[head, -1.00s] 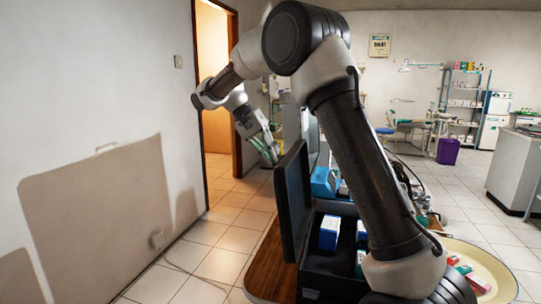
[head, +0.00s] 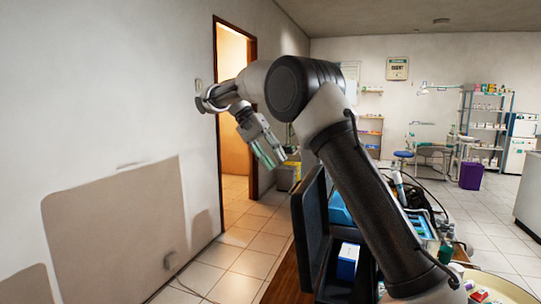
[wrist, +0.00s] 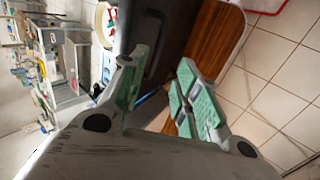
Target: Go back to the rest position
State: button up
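My gripper (head: 268,153) hangs from my raised arm at the left of the head view, in front of the doorway. Its green-padded fingers point down and to the right. In the wrist view my gripper (wrist: 158,92) shows its two fingers spread apart, with nothing between them. Below and beyond them are the dark open case (wrist: 160,40) and the brown wooden table (wrist: 218,35), both well clear of the fingers.
The open black case (head: 310,215) holds a blue-and-white box (head: 347,262). A yellow round tray (head: 510,288) is at lower right. The wall (head: 110,120) and door frame (head: 250,120) stand at left. Tiled floor (head: 235,262) lies free between wall and table. Shelves stand far back.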

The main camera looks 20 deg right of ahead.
jog(key=shift+v, duration=0.9)
jog(key=s+d+r+n+t+y, duration=0.35)
jog(key=s+d, duration=0.75)
jog(key=s, duration=0.5)
jog(key=s+d+f+n+t+y, duration=0.1)
jog(key=s+d+f+t, duration=0.1)
jog(key=s+f, duration=0.4)
jog(key=s+d+f+n+t+y, duration=0.1)
jog(key=s+f, duration=0.5)
jog(key=s, duration=0.7)
jog(key=shift+d+n+t, duration=0.55)
jog(key=shift+n+t, duration=0.2)
jog(key=shift+t, duration=0.3)
